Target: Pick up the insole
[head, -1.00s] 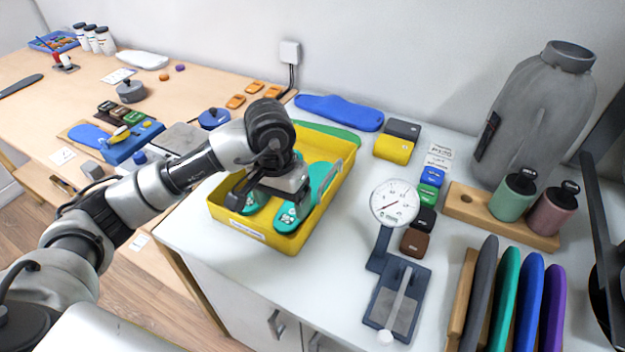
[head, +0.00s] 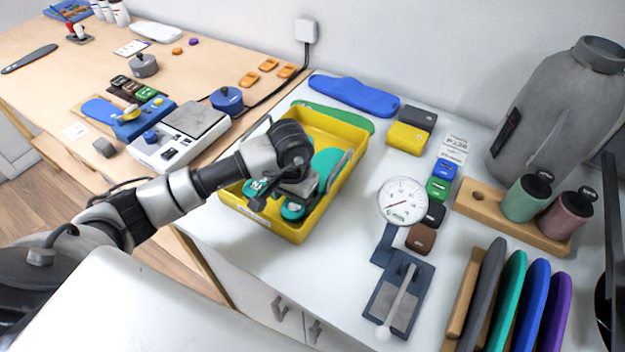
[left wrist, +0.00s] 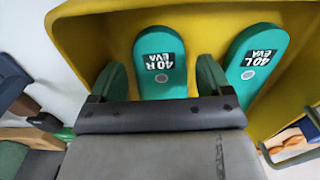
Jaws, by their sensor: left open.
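Two teal insoles lie in a yellow bin (head: 350,190). In the left wrist view, the insole marked 40R EVA (left wrist: 160,85) lies between the fingers of my left gripper (left wrist: 161,76), and the insole marked 40L EVA (left wrist: 262,45) lies to the right of them. In the head view, teal parts of the insoles show around my left gripper (head: 276,193), which covers much of them. My left gripper is open, over the bin, with nothing held. I cannot tell whether its fingers touch the insole. My right gripper is not in view.
A dial gauge (head: 400,202) stands right of the bin. A blue insole (head: 355,96) lies behind it. A scale (head: 185,130) sits to the left. A rack of coloured insoles (head: 513,290) stands front right. The bin walls rise around the insoles.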

